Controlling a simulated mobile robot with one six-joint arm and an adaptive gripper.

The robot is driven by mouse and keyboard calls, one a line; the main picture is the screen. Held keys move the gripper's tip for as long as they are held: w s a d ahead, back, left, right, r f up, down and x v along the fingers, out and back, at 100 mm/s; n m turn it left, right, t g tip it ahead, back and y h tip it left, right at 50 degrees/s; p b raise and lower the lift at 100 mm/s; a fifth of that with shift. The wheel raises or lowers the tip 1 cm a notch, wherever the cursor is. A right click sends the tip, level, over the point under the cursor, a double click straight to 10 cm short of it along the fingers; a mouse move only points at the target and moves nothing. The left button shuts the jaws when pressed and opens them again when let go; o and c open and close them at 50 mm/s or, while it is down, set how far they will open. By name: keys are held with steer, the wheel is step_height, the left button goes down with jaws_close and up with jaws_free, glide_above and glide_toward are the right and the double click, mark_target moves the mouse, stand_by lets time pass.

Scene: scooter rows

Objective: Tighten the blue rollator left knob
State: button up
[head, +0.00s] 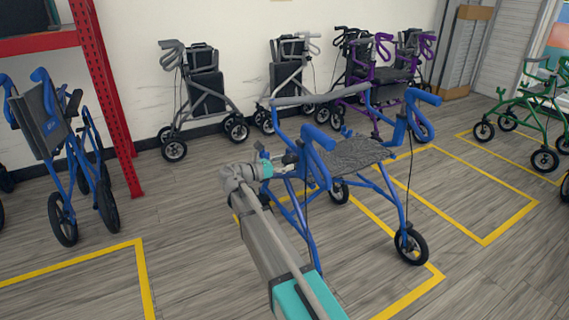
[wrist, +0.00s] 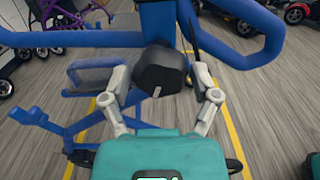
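The blue rollator (head: 388,190) stands in the middle of the head view, upright on the floor, with a grey seat (head: 350,155) and blue handles. Its black knob (wrist: 160,72), with a pale mark on its lower face, sits on a blue frame tube in the wrist view. My gripper (wrist: 160,88) is open, with one finger on each side of the knob and a small gap showing on both sides. In the head view my gripper (head: 285,162) is at the rollator's left side, and the knob cannot be made out there.
Another blue rollator (head: 58,130) stands at the left by a red rack post (head: 105,90). Grey rollators (head: 200,95) and a purple one (head: 375,80) line the wall; a green one (head: 535,100) is at right. Yellow lines mark the open wooden floor.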

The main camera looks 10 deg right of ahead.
steer(key=c, duration=0.7)
steer(key=shift+o, duration=0.2)
